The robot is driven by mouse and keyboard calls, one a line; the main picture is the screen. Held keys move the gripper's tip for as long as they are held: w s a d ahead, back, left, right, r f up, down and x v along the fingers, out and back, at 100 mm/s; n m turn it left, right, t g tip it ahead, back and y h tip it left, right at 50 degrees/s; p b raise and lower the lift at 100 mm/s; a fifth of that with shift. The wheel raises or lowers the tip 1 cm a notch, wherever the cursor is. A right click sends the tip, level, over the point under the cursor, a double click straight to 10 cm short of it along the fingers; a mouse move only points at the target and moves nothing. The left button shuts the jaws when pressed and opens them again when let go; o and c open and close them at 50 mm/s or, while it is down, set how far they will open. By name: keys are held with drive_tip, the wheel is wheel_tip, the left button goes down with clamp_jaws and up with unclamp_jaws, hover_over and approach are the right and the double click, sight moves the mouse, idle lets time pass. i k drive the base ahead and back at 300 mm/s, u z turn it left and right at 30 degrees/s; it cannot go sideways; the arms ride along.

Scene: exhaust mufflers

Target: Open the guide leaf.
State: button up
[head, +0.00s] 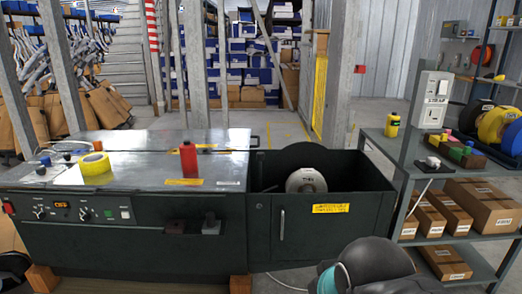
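A dark strapping machine (130,245) with a steel top stands at the left and centre. No part is plainly marked as the guide leaf, and I cannot tell which part it is. A dark front panel (325,245) with a vertical handle (282,225) and a yellow label closes the front of the open bay at the machine's right. A strap reel (306,181) sits in that bay. A grey and black part of my arm with a teal ring shows at the bottom, right of centre, in front of the panel's lower edge. My gripper's fingers are not visible.
A yellow tape roll (95,164) and a red cylinder (189,160) stand on the machine's top. A shelf rack (402,215) with cardboard boxes stands at the right, close to the bay. Grey posts rise behind the machine. Open floor (380,112) lies behind the bay.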

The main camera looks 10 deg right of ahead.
sight(168, 139)
drive_tip(key=z, duration=0.7)
drive_tip(key=i, duration=1.7)
drive_tip(key=u, duration=0.8)
